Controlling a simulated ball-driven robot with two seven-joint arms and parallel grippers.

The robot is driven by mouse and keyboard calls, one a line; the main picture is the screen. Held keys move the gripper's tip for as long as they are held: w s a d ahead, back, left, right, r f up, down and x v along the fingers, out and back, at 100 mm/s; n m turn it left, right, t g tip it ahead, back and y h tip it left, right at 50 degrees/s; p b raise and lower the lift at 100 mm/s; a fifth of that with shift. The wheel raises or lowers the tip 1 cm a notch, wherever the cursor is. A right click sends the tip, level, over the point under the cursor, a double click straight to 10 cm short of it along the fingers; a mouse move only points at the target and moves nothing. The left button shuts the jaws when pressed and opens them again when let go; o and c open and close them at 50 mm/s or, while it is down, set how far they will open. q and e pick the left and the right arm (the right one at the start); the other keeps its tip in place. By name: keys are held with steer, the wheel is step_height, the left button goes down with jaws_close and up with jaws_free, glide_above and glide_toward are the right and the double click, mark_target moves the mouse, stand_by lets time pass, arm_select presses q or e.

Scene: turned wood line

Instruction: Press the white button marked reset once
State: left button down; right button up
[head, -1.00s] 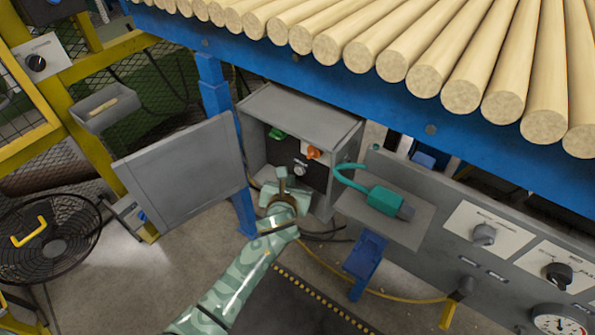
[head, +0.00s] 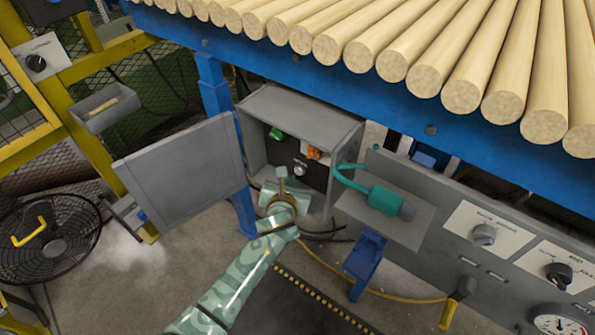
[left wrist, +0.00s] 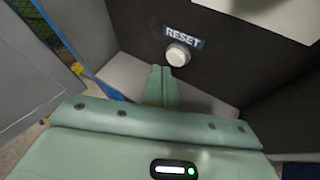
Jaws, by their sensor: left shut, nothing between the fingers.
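The white reset button (left wrist: 178,54) sits on the dark panel inside an open grey box, under a blue label reading RESET (left wrist: 184,37). In the head view the button (head: 300,170) is small, below an orange control. My left gripper (head: 282,172) is shut and empty at the box's open front. In the left wrist view its closed fingertips (left wrist: 161,72) point at the panel, just below and left of the button; I see no clear contact. My right gripper is out of view.
The grey box (head: 305,104) has its door (head: 182,170) swung open to the left. A green control (head: 276,133) and an orange control (head: 313,152) are in the box. A teal tool (head: 384,199) lies on a shelf at the right. Logs (head: 405,50) lie above on a blue frame.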

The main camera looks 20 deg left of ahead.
arm_select(q)
steer(key=shift+w, duration=0.15)
steer(key=shift+w+d, duration=0.15)
steer(key=shift+w, duration=0.15)
steer(key=shift+w+d, duration=0.1)
steer(key=shift+w, duration=0.2)
stand_by(0.7)
steer(key=shift+s+r, duration=0.1)
steer(key=shift+s, duration=0.05)
steer(key=shift+s+a+p, duration=0.25)
steer(key=shift+s+p, duration=0.3)
steer(key=shift+p, duration=0.15)
